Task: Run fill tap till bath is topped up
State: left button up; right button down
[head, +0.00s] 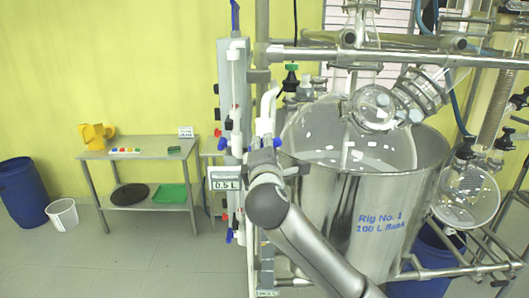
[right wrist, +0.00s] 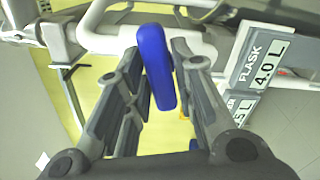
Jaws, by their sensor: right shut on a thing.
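The bath is a large steel vessel (head: 375,225) marked "Rig No. 1 100 L Bath", at centre right in the head view. Its open top shows pale reflections, and I cannot tell the liquid level. A tap with a blue handle (right wrist: 155,68) shows in the right wrist view on white pipework. My right gripper (right wrist: 162,75) has its fingers on both sides of this handle and is shut on it. In the head view the right gripper (head: 264,158) is at the pipework left of the bath, partly hidden by my own arm. My left gripper is not in view.
A glass flask (head: 374,107) hangs over the bath, and another round flask (head: 468,196) is at the right. A "0.5 L" sign (head: 226,184) stands beside the pipes. A "FLASK 4.0 L" sign (right wrist: 264,65) is right of the gripper. A side table (head: 140,148) stands back left.

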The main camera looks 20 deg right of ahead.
jog(key=shift+f+m+b, duration=0.1)
jog(key=shift+m+b, duration=0.3)
jog(key=shift+m, duration=1.2)
jog(key=c, duration=1.3)
grip_release()
jog(key=v, duration=1.2)
